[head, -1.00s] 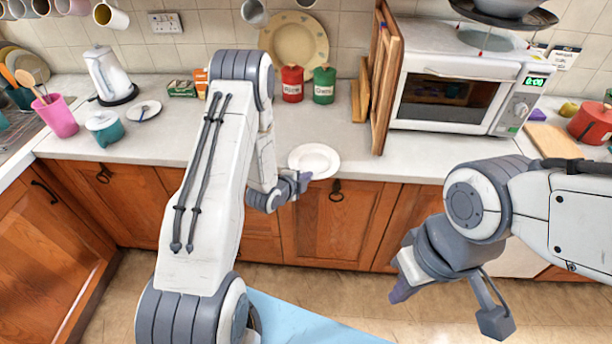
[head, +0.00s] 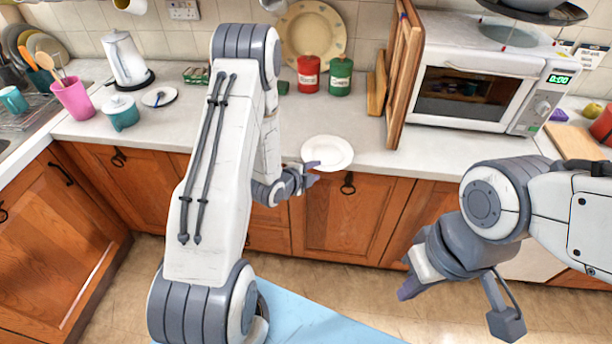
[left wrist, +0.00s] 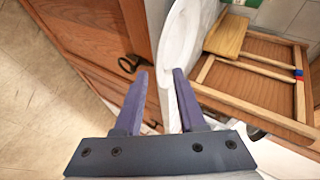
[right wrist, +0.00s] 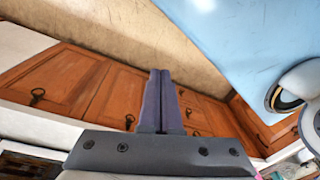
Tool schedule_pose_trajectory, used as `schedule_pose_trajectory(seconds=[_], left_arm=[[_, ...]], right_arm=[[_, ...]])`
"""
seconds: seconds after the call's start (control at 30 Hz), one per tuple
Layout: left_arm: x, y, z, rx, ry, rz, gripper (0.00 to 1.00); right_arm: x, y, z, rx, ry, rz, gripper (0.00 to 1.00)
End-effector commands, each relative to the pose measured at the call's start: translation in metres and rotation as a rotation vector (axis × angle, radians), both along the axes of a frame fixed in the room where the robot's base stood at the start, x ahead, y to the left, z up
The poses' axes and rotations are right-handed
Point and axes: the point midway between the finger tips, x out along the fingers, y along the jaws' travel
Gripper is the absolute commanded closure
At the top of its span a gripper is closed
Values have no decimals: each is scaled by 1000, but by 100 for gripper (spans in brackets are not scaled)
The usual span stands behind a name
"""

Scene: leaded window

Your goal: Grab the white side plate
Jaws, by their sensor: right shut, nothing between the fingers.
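The white side plate (head: 328,151) lies at the front edge of the counter in the head view. It also shows in the left wrist view (left wrist: 182,38), with its near rim reaching in between the fingertips. My left gripper (head: 311,176) is at the plate's front left edge. In the left wrist view my left gripper (left wrist: 160,74) has its fingers apart, with a gap left of the rim; I cannot tell whether the right finger touches the plate. My right gripper (head: 404,280) is low in front of the cabinets, and its fingers (right wrist: 160,72) are together and empty.
Wooden boards (head: 402,75) and a microwave (head: 477,83) stand right of the plate. Red (head: 309,72) and green (head: 340,76) canisters stand behind it. A small plate (head: 160,96) and teal pot (head: 121,113) sit further left.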

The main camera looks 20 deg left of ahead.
Motion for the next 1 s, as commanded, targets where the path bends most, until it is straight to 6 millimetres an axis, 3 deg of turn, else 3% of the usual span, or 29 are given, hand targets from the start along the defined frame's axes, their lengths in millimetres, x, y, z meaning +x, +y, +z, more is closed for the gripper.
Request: schedule_pose_trajectory(seconds=[0.2,0.3,0.73,0.77,0.83,0.87,1.0], left_arm=[[-38,7,20,1,-1,3,61],[-49,10,32,0,1,4,61],[-59,10,35,0,-1,0,61],[-59,10,35,0,-1,0,60],[-59,9,36,-2,5,-1,60],[-58,7,36,-4,11,-2,60],[-54,-14,44,-31,100,-2,60]], right_arm=[[0,0,-15,0,0,1,100],[0,0,-5,0,0,1,100],[0,0,-3,0,0,0,100],[0,0,-3,0,0,0,92],[0,0,-2,0,0,0,66],[0,0,-2,0,0,0,60],[0,0,-2,0,0,0,60]])
